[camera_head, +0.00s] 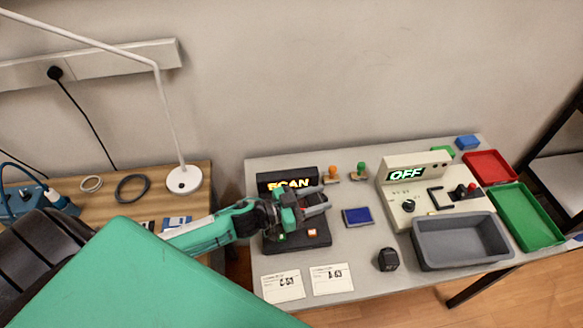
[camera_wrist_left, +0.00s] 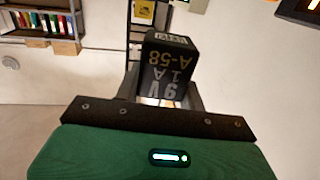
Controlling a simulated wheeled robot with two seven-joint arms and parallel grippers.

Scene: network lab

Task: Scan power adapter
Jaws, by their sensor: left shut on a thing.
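My left gripper (camera_head: 318,201) is above the black scanner base (camera_head: 322,235), in front of the scanner display (camera_head: 267,187) that reads SCAN. In the head view the gripper's fingers mostly hide this adapter. A second small black block-like thing (camera_head: 388,259), perhaps another adapter, stands apart on the table. My right gripper is not in view.
Two white label cards (camera_head: 283,286) (camera_head: 331,279) lie in front of the scanner. A blue pad (camera_head: 357,217) lies right of it. Farther right are a control box (camera_head: 400,215) reading OFF, a grey bin (camera_head: 430,257), a red tray (camera_head: 490,167) and a green tray (camera_head: 527,216). A white lamp (camera_head: 183,180) stands left.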

